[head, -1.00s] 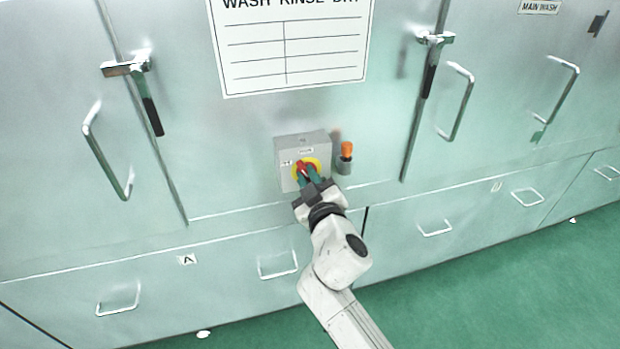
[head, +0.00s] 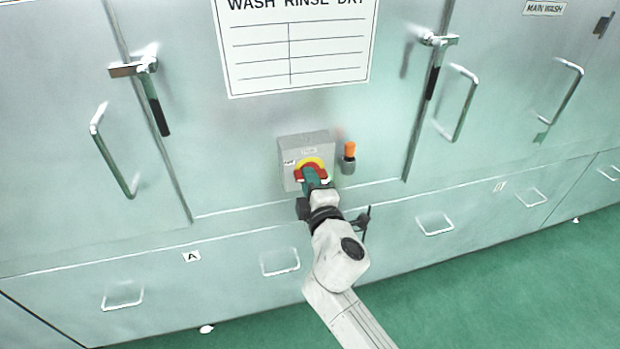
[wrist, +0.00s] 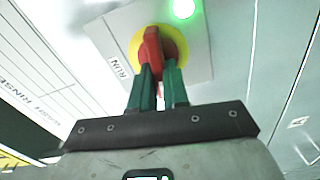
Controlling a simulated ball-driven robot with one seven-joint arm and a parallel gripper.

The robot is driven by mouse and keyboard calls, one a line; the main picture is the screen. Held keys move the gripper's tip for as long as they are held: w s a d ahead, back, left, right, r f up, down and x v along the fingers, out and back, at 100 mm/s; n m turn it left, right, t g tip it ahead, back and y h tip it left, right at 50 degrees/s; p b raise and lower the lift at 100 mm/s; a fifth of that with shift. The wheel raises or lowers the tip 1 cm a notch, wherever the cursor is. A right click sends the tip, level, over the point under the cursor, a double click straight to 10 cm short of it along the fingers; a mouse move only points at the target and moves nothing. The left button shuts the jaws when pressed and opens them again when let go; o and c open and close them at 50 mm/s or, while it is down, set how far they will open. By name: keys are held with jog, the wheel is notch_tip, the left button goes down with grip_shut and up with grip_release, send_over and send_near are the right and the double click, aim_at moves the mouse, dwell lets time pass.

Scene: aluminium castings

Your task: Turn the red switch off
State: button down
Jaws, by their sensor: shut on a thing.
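The red switch (head: 300,174) is a rotary handle on a yellow disc, on the front of a grey box (head: 289,146) fixed to the steel cabinet. In the head view its red part lies roughly sideways, partly covered by my fingers. In the wrist view the red handle (wrist: 152,46) stands upright in the picture on the yellow disc, beside a RUN label (wrist: 120,68). My gripper (head: 313,180) is shut on the handle; in the wrist view its green fingers (wrist: 160,74) reach up to the handle's near end. The exact finger contact is partly hidden.
An orange-topped fitting (head: 349,151) sticks out just right of the box. A bright green light (wrist: 183,8) glows in the wrist view. Door latches (head: 150,90) and bar handles (head: 458,103) project from the cabinet on both sides. A wash chart (head: 296,45) hangs above.

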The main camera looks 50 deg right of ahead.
jog(key=shift+w+a+r+n, duration=0.1)
jog(key=shift+n, duration=0.7)
jog(key=c, duration=1.4)
grip_release()
jog(key=shift+o, duration=1.4)
jog(key=shift+f, duration=0.2)
jog(key=b+v, duration=0.2)
jog(key=v, duration=0.8)
jog(key=shift+s+a, duration=0.2)
jog(key=shift+s, duration=0.1)
